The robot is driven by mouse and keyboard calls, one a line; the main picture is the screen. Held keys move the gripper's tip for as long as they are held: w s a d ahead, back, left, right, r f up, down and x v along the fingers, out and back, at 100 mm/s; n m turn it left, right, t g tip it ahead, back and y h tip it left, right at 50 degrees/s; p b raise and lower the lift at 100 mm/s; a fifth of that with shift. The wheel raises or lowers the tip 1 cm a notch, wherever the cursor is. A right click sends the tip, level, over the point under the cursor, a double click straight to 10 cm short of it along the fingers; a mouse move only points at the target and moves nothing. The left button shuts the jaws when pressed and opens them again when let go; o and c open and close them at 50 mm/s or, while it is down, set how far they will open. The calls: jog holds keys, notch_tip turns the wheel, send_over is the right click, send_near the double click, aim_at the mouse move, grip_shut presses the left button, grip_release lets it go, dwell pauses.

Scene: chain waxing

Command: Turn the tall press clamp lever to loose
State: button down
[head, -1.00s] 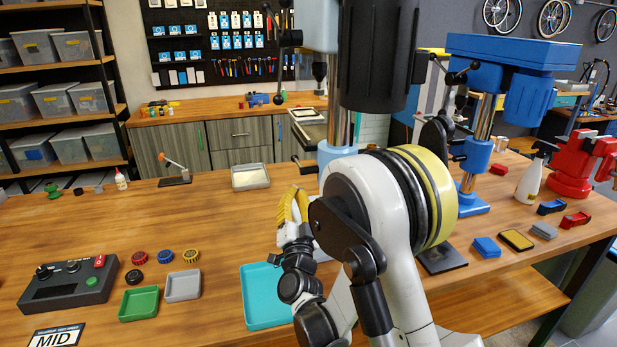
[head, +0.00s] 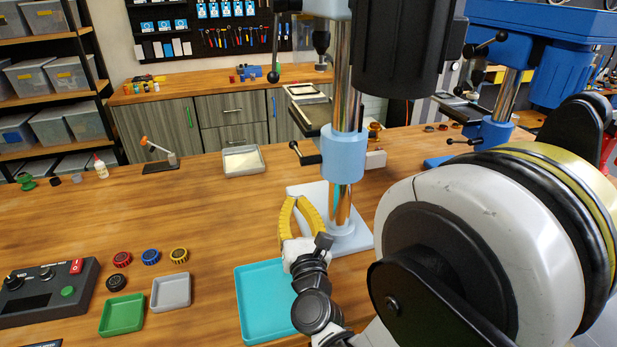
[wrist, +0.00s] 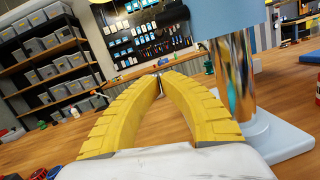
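The tall press stands at centre, with a light-blue clamp collar (head: 343,152) around its shiny column (head: 347,95). A short clamp lever (head: 306,158) with a black knob sticks out left from the collar. My gripper (head: 297,199) has yellow ribbed fingers and is low, left of the column, in front of the lever and below it, apart from it. In the wrist view the fingertips (wrist: 160,76) meet with nothing between them. There the column (wrist: 233,80) is right of the fingers; the collar's lower part shows at the top, but I cannot make out the lever.
A turquoise tray (head: 262,300) lies beside my gripper. The press's white base plate (head: 362,240) is behind it. A long handle with a black ball (head: 273,76) hangs left of the press head. A blue press (head: 495,130) stands at right.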

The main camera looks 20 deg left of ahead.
aim_at(298, 153)
jog(key=r+x, duration=0.2)
jog(key=x, duration=1)
jog(key=shift+d+r, duration=0.3)
jog(key=shift+r, duration=0.1)
jog(key=shift+w+a+r+p, duration=0.15)
jog(key=shift+r+p, duration=0.15)
jog(key=shift+r, duration=0.35)
jog(key=shift+r+p, duration=0.6)
jog(key=shift+r, duration=1.2)
